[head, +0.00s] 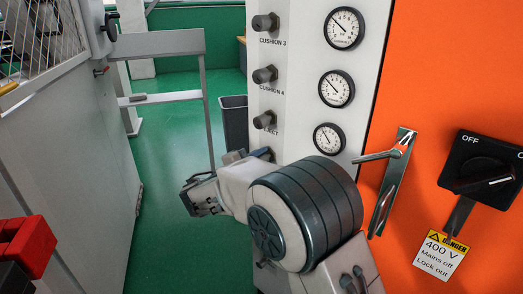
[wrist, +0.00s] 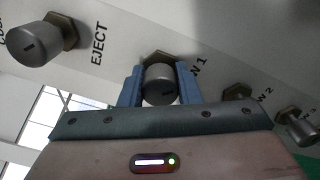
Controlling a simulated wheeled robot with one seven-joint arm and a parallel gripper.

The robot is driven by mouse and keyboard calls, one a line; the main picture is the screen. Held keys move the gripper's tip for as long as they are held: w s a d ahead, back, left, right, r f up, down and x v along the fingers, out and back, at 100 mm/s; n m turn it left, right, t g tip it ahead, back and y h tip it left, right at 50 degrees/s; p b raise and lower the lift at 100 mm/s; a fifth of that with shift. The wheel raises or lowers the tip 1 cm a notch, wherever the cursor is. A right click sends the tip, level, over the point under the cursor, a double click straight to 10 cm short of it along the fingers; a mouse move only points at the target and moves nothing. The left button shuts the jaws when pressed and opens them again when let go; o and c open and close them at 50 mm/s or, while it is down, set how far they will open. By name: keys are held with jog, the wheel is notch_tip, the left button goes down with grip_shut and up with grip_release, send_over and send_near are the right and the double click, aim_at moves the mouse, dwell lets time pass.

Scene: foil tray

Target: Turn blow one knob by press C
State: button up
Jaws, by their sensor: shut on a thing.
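The blow one knob (wrist: 158,92) is a grey round knob on a brass-coloured hex base on the pale panel, in the middle of the wrist view. Its label is partly covered; only its end, with a 1, shows right of the knob. My gripper (wrist: 159,76) has its two blue fingers on either side of this knob and is shut on it.
The eject knob (wrist: 36,44) is left of my gripper in the wrist view. Two more knobs, the nearer one (wrist: 238,94) partly hidden, are on its right. Gauges (head: 337,89), a metal handle (head: 390,182) and a black mains switch (head: 484,174) are right of the knobs.

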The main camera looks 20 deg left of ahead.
jog(key=n+p, duration=0.4)
jog(key=p, duration=0.1)
jog(key=n+p, duration=0.2)
jog(key=shift+r, duration=0.3)
jog(key=n+p, duration=0.3)
jog(key=p, duration=0.1)
jog(key=shift+n, duration=0.3)
jog(key=shift+f+n+p, duration=0.2)
jog(key=shift+n+p, duration=0.8)
jog(key=o, duration=1)
jog(key=shift+a, duration=0.1)
jog(key=v, duration=1.3)
jog(key=shift+s+a, duration=0.2)
jog(key=shift+s, duration=0.15)
